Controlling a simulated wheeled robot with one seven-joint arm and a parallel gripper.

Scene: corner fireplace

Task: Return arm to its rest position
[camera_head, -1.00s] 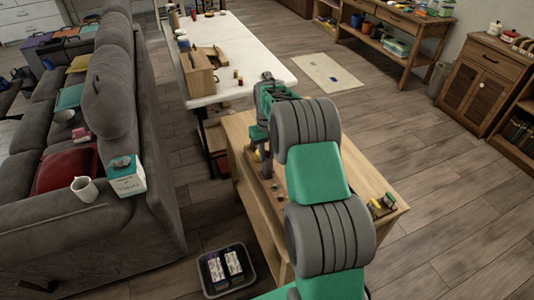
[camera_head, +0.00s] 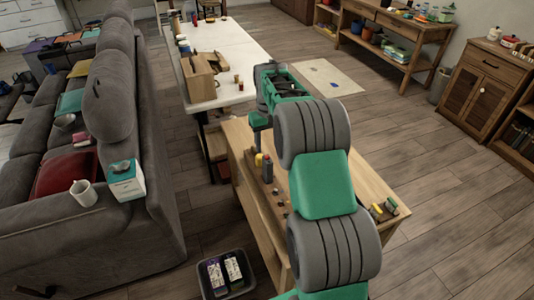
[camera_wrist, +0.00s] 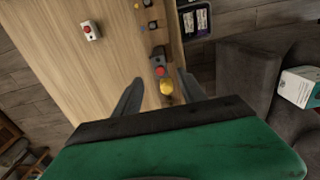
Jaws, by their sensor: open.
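My green and grey arm reaches out over the wooden table (camera_head: 335,228) in the head view. In the wrist view my gripper (camera_wrist: 158,90) has its two dark fingers spread apart, with nothing held between them. Beyond the fingers, on the tabletop, stand a yellow item (camera_wrist: 166,87) and a dark item with a red top (camera_wrist: 159,68). The yellow item also shows in the head view (camera_head: 259,160), near the table's left edge.
A red-buttoned white box (camera_wrist: 91,30) lies on the wooden table. A grey sofa (camera_head: 100,235) stands to the left, with a bin (camera_head: 226,275) on the floor beside the table. A white table (camera_head: 225,50) stands behind. Floor on the right is clear.

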